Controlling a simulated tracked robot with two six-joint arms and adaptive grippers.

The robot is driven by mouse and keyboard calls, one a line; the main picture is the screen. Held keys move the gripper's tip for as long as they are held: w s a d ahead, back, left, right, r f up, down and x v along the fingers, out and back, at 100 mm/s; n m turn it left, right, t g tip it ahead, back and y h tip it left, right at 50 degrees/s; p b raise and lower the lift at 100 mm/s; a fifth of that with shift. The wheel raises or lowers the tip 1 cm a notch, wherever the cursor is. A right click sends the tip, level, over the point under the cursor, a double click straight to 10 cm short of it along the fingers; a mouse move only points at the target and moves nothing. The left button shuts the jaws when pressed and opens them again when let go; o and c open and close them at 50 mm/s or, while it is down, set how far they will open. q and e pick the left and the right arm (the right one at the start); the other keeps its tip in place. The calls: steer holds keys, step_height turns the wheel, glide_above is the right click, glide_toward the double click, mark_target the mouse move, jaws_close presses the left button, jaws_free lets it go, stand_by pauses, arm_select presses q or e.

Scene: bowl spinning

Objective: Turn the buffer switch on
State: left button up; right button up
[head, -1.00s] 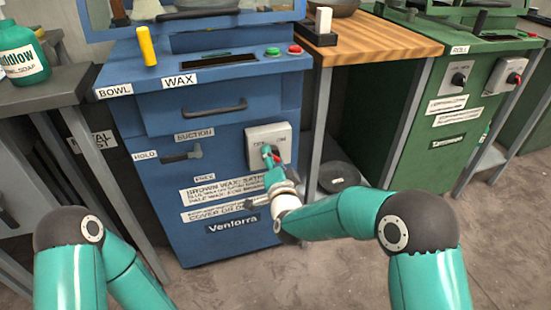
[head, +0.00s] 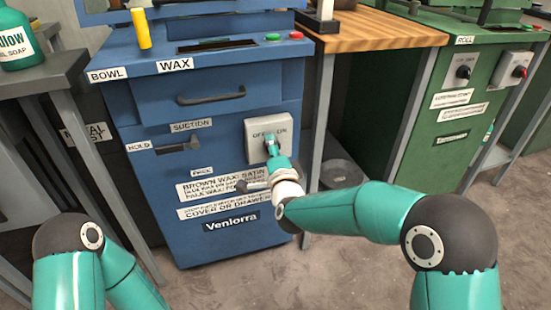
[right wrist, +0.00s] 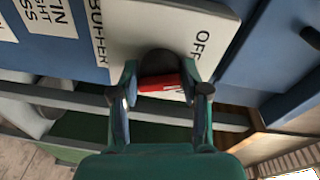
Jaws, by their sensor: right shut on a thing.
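The buffer switch is a light grey plate (head: 262,121) marked OFF and ON on the front of the blue cabinet. My right gripper (head: 270,141) is at the plate and covers the knob in the head view. In the right wrist view the red knob bar (right wrist: 164,82) lies between the two fingers of my right gripper (right wrist: 161,90), which is shut on it. The knob's dark round base (right wrist: 158,60) shows behind, against the plate (right wrist: 130,25), with OFF and BUFFER lettering. The knob's exact angle is hard to tell. My left gripper is out of view.
The blue cabinet (head: 215,128) has a drawer handle (head: 212,96) and a hold lever (head: 180,148) left of the switch. A wooden-topped table (head: 380,35) stands right of it. A green cabinet (head: 440,110) with its own switches is farther right.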

steer(key=m+b, duration=0.2)
steer(key=shift+w+d+f+m, duration=0.1)
steer(key=shift+d+m, duration=0.05)
steer(key=shift+m, duration=0.25)
steer(key=shift+m+b, duration=0.4)
steer(key=shift+m, duration=0.4)
steer(key=m, duration=0.2)
steer(key=m+g, duration=0.1)
steer(key=m, duration=0.1)
steer(key=shift+d+r+y, duration=0.15)
steer(key=shift+r+y, duration=0.1)
steer(key=shift+y, duration=0.15)
steer(key=m, duration=0.3)
steer(key=shift+d+m+y, duration=0.1)
steer(key=shift+m+y, duration=0.2)
steer(key=o, duration=1.1)
steer(key=shift+w, duration=0.1)
